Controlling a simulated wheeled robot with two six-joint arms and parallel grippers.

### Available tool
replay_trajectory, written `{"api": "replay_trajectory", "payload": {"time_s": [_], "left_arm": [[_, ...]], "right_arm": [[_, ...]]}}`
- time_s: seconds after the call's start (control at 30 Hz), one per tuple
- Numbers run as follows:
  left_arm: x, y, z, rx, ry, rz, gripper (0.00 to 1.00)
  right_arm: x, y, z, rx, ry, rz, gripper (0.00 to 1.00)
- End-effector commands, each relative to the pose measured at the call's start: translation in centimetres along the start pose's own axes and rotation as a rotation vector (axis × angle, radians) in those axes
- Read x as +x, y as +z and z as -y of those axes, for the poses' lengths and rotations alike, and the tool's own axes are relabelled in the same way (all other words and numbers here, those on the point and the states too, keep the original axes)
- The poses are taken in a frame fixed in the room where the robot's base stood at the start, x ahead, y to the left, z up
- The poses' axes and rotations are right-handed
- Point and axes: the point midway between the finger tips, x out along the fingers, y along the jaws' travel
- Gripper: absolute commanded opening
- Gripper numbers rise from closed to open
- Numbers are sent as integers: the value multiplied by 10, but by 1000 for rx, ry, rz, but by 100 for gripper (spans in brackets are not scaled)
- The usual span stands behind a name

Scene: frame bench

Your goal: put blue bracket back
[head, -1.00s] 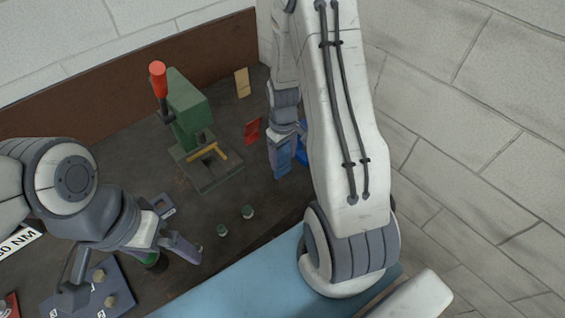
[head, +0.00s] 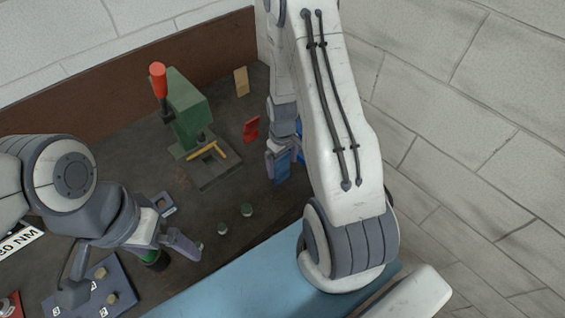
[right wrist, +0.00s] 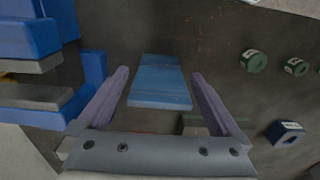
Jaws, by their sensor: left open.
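The blue bracket (head: 283,168) stands on the bench at the right, beneath my right gripper (head: 284,162). In the right wrist view the blue bracket (right wrist: 159,80) shows between the two fingers, with a narrow gap on each side. My right gripper (right wrist: 160,100) is open there. The bracket's lower part is partly hidden in the head view. My left gripper (head: 130,275) is open at the lower left, over a dark green-topped cylinder (head: 155,262) and near a blue-grey board.
A green press (head: 190,115) with a red handle stands mid-bench, a yellow bracket (head: 207,150) at its base. A red bracket (head: 251,129) and a tan piece (head: 241,82) lie behind. A blue-and-grey fixture (right wrist: 40,70) is beside my right gripper.

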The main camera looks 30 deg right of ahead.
Motion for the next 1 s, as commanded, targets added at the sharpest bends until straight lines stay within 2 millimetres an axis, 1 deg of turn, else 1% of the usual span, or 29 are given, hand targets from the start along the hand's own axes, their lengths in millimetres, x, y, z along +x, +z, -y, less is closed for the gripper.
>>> {"api": "replay_trajectory", "payload": {"time_s": [0.17, 0.27, 0.37, 0.6, 0.8, 0.9, 1.0], "left_arm": [[-5, 0, 0, 0, 0, 0, 100], [2, 0, 0, 0, 0, 0, 100], [8, 0, 0, -1, 0, 0, 100], [20, 1, 2, -3, 0, 0, 100], [27, 2, 2, -4, 0, 0, 100], [29, 2, 2, -5, 0, 0, 100], [30, 2, 2, -5, 0, 0, 100]], "right_arm": [[-6, 0, 0, 0, 0, 0, 100], [-12, -2, -1, 0, 2, -4, 100], [-26, -2, -1, 0, 3, -6, 100], [-71, -2, -1, 0, 3, -7, 100], [-104, -1, -1, 0, 3, -5, 100], [-115, -1, 0, 0, 2, -4, 100], [-121, 0, 0, 0, 1, -2, 100]]}}
